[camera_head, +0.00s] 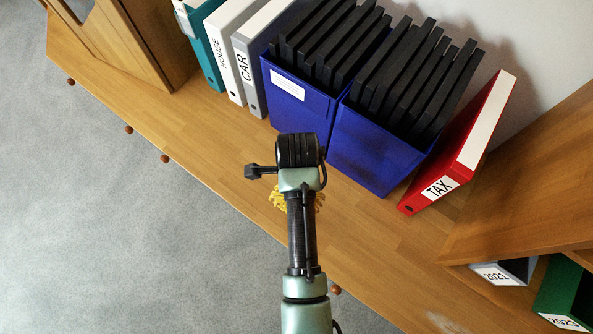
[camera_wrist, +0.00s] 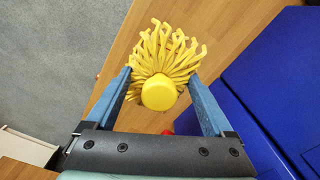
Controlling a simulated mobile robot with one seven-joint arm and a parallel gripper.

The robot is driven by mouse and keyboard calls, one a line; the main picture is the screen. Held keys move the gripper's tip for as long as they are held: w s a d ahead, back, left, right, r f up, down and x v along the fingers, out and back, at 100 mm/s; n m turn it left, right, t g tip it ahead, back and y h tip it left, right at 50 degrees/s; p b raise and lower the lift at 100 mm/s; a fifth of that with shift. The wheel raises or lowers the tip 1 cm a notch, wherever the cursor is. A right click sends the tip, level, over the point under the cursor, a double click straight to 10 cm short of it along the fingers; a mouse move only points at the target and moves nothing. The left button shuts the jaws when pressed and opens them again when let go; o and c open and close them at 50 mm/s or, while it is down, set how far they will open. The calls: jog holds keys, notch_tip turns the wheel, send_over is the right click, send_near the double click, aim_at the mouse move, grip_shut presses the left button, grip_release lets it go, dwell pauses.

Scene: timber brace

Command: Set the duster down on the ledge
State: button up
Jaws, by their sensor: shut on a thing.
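The duster (camera_wrist: 168,50) has a round yellow knob and a spread of yellow strands. My gripper (camera_wrist: 160,77) is shut on it, with one blue finger on each side in the wrist view. In the head view only yellow strands of the duster (camera_head: 279,197) show from under my arm; my fingers are hidden there. The duster is over the wooden ledge (camera_head: 200,145), near its front edge. I cannot tell whether the duster touches the wood.
Two blue boxes (camera_head: 375,150) of black folders stand just behind my gripper. White binders (camera_head: 228,80) and a teal binder (camera_head: 203,60) stand to their left, a leaning red TAX binder (camera_head: 465,150) to their right. Bare wood lies left of my gripper; grey carpet (camera_head: 110,220) lies beyond the edge.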

notch_tip(320, 180, down, 3)
jog(key=shift+s+m+b, duration=0.15)
jog(key=shift+m+b, duration=0.35)
jog(key=shift+b, duration=0.1)
notch_tip(320, 180, down, 10)
jog(key=b, duration=0.5)
jog(key=shift+f, duration=0.1)
jog(key=shift+f, duration=0.15)
jog(key=o, duration=1.1)
notch_tip(320, 180, up, 12)
jog(key=p, duration=0.5)
jog(key=shift+r+p, duration=0.25)
jog(key=shift+p, duration=0.05)
